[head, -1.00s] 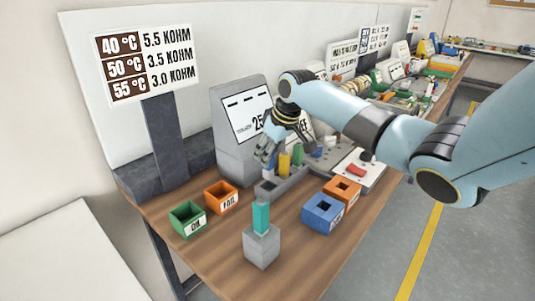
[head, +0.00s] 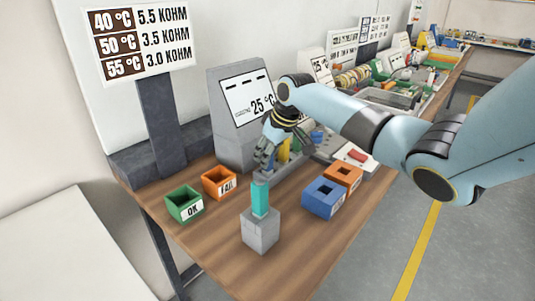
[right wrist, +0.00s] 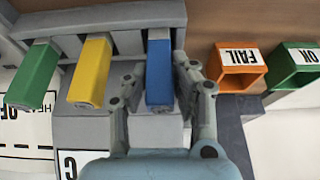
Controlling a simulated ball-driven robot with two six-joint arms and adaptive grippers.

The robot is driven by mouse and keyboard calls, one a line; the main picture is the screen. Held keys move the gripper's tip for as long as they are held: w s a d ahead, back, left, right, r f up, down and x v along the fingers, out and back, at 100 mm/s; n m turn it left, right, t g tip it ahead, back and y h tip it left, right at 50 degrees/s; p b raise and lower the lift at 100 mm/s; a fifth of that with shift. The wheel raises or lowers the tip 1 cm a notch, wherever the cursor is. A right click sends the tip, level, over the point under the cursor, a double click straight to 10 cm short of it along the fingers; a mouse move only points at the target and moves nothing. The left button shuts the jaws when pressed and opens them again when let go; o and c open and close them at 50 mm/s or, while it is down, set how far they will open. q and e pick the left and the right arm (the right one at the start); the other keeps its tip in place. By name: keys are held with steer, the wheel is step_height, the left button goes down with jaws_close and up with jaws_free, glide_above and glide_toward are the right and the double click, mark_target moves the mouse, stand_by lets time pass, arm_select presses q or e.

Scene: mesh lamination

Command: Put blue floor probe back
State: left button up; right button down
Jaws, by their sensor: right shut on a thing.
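The blue probe (right wrist: 160,72) stands at the right end of the grey rack (right wrist: 110,15) in the right wrist view, its far end meeting the rack. How deep it sits there I cannot tell. My right gripper (right wrist: 158,80) has a finger on each side of the blue probe and is shut on it. The yellow probe (right wrist: 90,72) and green probe (right wrist: 34,76) stand beside it in the same rack. In the head view my right gripper (head: 263,163) is at the rack, hiding most of the blue probe. My left gripper is not in view.
A teal bar (head: 260,198) stands in a grey block (head: 261,233) in front. The green OK bin (head: 185,205) and orange FAIL bin (head: 219,183) are left; blue (head: 323,200) and orange (head: 344,177) bins are right. A grey display (head: 235,140) stands behind.

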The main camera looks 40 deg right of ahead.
steer(key=c, duration=1)
jaws_free()
steer(key=v, duration=1.2)
steer(key=shift+s+f, duration=0.1)
